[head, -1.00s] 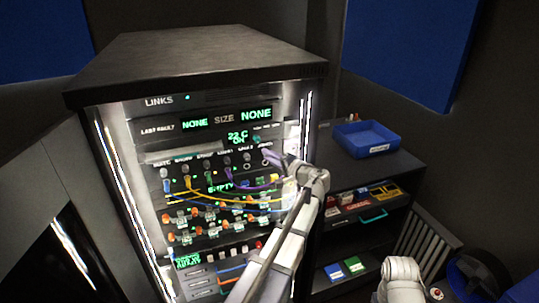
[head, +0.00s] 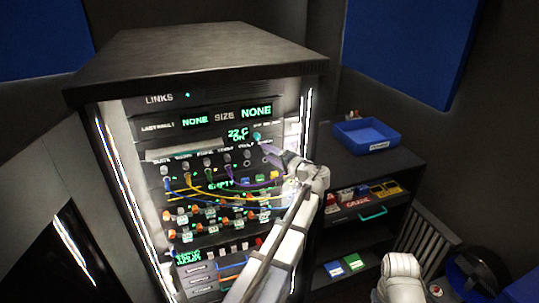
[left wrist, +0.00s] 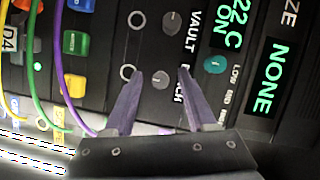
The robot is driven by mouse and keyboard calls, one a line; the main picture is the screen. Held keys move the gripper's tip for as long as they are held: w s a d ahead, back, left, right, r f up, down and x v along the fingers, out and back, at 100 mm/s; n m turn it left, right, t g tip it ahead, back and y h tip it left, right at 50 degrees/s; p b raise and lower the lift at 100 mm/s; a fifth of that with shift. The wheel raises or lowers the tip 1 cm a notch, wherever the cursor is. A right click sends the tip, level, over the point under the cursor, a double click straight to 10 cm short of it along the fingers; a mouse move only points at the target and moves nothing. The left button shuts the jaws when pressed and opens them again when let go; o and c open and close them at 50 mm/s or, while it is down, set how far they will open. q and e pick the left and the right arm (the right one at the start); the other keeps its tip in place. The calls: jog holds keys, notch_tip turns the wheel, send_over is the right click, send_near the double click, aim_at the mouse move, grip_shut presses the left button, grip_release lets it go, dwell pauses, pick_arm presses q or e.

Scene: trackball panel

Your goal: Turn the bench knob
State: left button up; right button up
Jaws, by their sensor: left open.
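A row of small grey knobs runs across the lit rack panel in the head view. The knob at its right end (left wrist: 160,79) shows in the left wrist view between my left fingertips. A finger partly covers its label, so I cannot read whether it says bench. My left gripper (left wrist: 160,77) is open, one finger on each side of that knob; I cannot tell whether they touch it. It also shows in the head view (head: 271,154), at the right end of the row. The knob labelled VAULT (left wrist: 172,22) is beside it. My right gripper is out of view.
A teal knob (left wrist: 215,64) sits close by, near the 22 C display. Yellow, green and purple cables (head: 232,184) hang below the row, near my left gripper. A blue tray (head: 366,136) stands on the dark cabinet (head: 400,163) at right.

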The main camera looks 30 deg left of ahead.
pick_arm(q)
jog(key=f+v, duration=0.1)
jog(key=v, duration=0.6)
jog(key=shift+d+r+p, duration=0.4)
jog(key=shift+r, duration=0.1)
jog(key=shift+s, duration=0.15)
jog(key=s+d+f+g+h, duration=0.3)
jog(key=s+d+f+h, duration=0.5)
jog(key=s+d+f, duration=0.6)
jog(key=s+d+f+m+g+h, duration=0.1)
jog(key=s+d+f+h, duration=0.2)
jog(key=s+d, duration=0.2)
jog(key=s+d+f+m+g+h, duration=0.1)
jog(key=s+d+f+m+h, duration=0.1)
jog(key=s+d, duration=0.4)
jog(key=d+f+h, duration=0.1)
jog(key=d, duration=0.3)
jog(key=shift+d+g+h+b, duration=0.2)
jog(key=shift+g+h+b, duration=0.1)
